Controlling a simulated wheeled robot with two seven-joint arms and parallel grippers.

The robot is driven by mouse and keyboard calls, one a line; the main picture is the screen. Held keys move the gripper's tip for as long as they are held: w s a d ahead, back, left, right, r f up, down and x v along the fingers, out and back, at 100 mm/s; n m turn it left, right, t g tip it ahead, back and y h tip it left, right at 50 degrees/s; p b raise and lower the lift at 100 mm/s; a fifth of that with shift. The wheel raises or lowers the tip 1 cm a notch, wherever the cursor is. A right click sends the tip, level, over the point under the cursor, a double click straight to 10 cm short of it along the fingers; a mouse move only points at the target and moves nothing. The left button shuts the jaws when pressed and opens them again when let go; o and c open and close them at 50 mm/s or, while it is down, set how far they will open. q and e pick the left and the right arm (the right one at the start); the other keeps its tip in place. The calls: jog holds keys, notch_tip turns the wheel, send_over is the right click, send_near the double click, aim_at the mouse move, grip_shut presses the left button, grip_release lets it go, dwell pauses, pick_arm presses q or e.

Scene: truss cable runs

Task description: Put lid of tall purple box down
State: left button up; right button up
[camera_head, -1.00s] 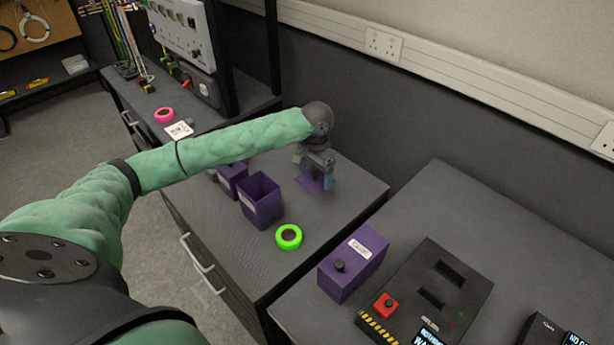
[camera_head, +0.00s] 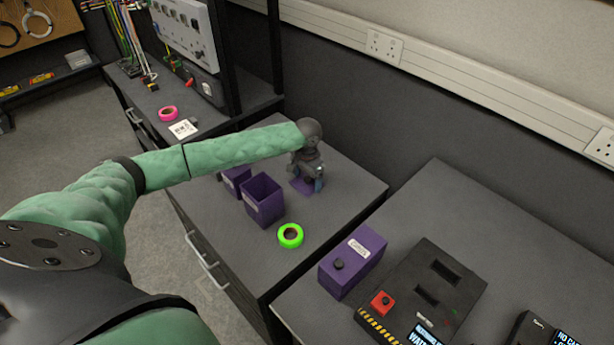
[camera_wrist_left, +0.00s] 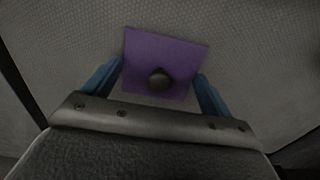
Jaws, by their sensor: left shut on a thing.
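The lid (camera_head: 300,187) is a flat purple square at the far end of the grey counter, partly hidden by my gripper. In the left wrist view the lid (camera_wrist_left: 145,55) shows its dark round knob. My left gripper (camera_head: 309,184) points down, with its blue fingers at two opposite sides of the lid, shut on it. The lid is at or very near the counter top; I cannot tell if it touches. The tall purple box (camera_head: 265,204) stands open and upright to the left of the lid. My right gripper is out of view.
A smaller purple box (camera_head: 237,181) stands behind the tall one, partly covered by my arm. A green tape roll (camera_head: 290,236) lies in front. A closed purple box (camera_head: 352,262) and a black device (camera_head: 420,295) are on the nearer bench. The counter right of the lid is clear.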

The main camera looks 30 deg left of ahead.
aim_at(307, 178)
pick_arm(q)
jog(key=o, duration=0.8)
jog(key=shift+f, duration=0.1)
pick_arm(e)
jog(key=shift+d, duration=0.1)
pick_arm(q)
jog(key=shift+r, duration=0.3)
jog(key=shift+r+b, duration=1.65)
jog(key=shift+r, duration=4.2)
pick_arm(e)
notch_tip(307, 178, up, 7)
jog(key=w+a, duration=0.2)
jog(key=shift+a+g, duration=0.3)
pick_arm(q)
jog(key=shift+r, duration=0.1)
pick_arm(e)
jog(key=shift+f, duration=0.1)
